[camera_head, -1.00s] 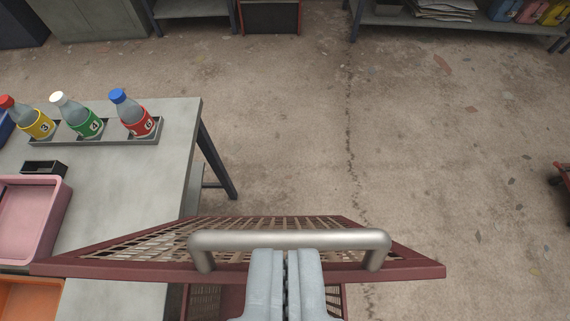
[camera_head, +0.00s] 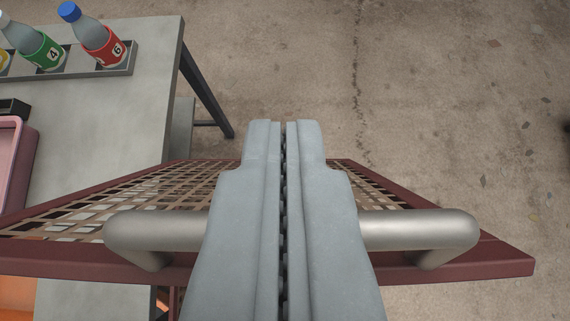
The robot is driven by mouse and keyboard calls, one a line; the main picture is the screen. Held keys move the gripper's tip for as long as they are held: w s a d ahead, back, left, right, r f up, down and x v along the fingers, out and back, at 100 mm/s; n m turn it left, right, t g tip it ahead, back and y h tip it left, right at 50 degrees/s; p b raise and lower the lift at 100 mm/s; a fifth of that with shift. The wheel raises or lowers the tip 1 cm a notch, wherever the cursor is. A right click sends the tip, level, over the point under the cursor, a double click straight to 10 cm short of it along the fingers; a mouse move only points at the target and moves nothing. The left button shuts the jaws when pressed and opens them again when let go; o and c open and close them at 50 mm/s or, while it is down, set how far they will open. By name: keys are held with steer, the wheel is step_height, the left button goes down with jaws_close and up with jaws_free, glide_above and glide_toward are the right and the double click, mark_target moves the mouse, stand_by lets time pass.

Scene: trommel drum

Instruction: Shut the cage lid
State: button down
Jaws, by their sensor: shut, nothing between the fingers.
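The cage lid (camera_head: 105,267) is a dark red frame with tan mesh, in the lower part of the view. It is raised at an angle, with its near edge toward me. A grey metal bar handle (camera_head: 420,231) is fixed along that near edge. My gripper (camera_head: 284,125) is shut and empty. Its fingers cross over the middle of the handle and hide that part, with the tips reaching past it over the mesh. I cannot tell whether the fingers touch the handle. The cage body is mostly hidden beneath the lid.
A grey table (camera_head: 135,115) stands at the left, with a green-label bottle (camera_head: 42,50) and a red-label bottle (camera_head: 98,40) in a rack (camera_head: 85,72). A pink bin (camera_head: 15,165) sits on it at the left edge. The concrete floor (camera_head: 450,110) at the right is clear.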

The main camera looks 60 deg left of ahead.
steer(key=shift+s+d+f, duration=0.3)
steer(key=shift+d, duration=0.1)
